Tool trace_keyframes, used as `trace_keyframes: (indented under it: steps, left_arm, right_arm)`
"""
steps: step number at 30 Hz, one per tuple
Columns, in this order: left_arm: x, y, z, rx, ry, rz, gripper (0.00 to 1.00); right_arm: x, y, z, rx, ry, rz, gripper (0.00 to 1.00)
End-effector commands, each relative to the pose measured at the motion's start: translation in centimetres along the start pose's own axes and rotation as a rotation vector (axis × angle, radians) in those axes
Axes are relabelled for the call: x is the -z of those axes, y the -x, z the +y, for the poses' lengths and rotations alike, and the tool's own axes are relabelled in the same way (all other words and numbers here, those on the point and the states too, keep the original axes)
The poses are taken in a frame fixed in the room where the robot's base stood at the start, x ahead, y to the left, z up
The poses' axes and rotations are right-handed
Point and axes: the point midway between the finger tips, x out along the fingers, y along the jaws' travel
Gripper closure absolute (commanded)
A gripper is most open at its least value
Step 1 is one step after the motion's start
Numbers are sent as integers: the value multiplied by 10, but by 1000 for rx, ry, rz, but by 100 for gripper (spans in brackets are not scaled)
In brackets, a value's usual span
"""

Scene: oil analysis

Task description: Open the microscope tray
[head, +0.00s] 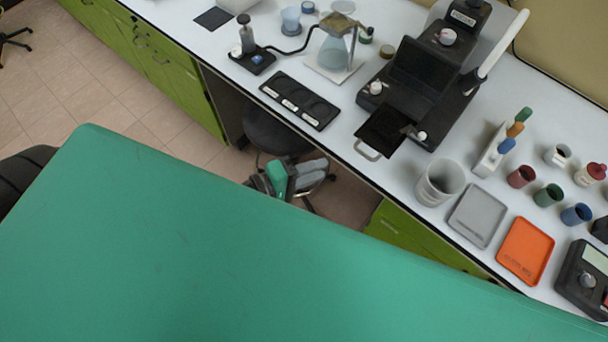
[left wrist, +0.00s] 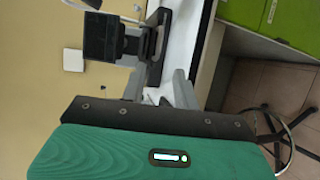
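The black microscope (head: 432,75) stands on the white bench at upper right in the head view. Its dark flat tray (head: 385,130) sticks out at the front, with a pale metal loop handle (head: 367,152) near the bench edge. My left gripper (head: 325,171) is left of and below the handle, apart from it, over the gap in front of the bench. In the left wrist view the grey fingers of my left gripper (left wrist: 159,90) stand apart, with the microscope (left wrist: 112,38) beyond them. Nothing shows held. My right gripper is not in view.
On the bench, a black slide holder (head: 300,100) and a flask on a stand (head: 334,52) are left of the microscope. A white beaker (head: 440,182), a grey tray (head: 477,215) and an orange tray (head: 526,251) are right of it. A dark stool (head: 272,130) is under the bench.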

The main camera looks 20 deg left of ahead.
Motion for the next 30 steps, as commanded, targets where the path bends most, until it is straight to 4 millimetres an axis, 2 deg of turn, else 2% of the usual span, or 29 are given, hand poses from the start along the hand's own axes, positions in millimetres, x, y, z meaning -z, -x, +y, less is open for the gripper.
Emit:
trace_keyframes:
  steps: [3,8,26,29,30]
  left_arm:
    - [0,15,-2,1,0,0,70]
    - [0,24,-1,1,-1,0,70]
    - [0,24,0,1,0,1,70]
    - [6,22,-13,21,-14,15,70]
    - [11,19,-25,41,-28,27,70]
  right_arm:
    - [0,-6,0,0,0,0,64]
    - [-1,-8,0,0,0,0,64]
    - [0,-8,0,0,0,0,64]
    - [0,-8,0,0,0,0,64]
    - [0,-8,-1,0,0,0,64]
